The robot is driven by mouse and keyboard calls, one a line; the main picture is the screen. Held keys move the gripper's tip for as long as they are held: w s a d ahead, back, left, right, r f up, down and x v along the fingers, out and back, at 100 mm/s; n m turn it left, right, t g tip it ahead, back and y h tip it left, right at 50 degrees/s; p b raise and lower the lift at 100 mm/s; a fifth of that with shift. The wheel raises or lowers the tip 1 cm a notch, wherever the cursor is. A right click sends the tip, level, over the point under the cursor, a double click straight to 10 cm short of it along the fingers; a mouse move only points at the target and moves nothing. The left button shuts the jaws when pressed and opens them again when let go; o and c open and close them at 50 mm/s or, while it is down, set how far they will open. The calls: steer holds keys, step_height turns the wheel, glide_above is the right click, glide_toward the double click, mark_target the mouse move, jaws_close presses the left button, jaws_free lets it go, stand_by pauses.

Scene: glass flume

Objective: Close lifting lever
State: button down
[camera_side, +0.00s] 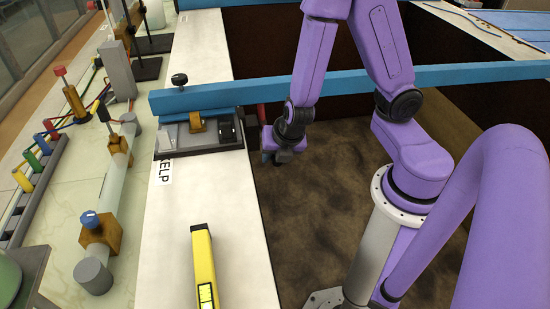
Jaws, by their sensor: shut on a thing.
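My gripper (270,157) is small and dark at the end of the purple arm, just right of the white ledge and over the brown-floored pit. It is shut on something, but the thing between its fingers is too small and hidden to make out. A dark panel (175,152) lies on the ledge to the left of my gripper, with a brass-coloured piece (197,122) and a black block (226,131) on it. I cannot tell which part is the lifting lever. A small reddish piece (261,114) shows just above my gripper.
A blue beam (200,97) crosses behind the panel, and continues behind my arm. A yellow tool (203,265) lies on the ledge at the front. Pipes, a blue-capped valve (90,218) and coloured connectors stand at the left. The pit floor (310,205) is clear.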

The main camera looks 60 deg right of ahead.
steer(key=shift+r, duration=0.1)
stand_by(0.3)
steer(key=c, duration=0.8)
jaws_free()
steer(key=shift+c, duration=0.2)
steer(key=shift+v, duration=2.2)
steer(key=v, duration=1.3)
steer(key=shift+c, duration=0.4)
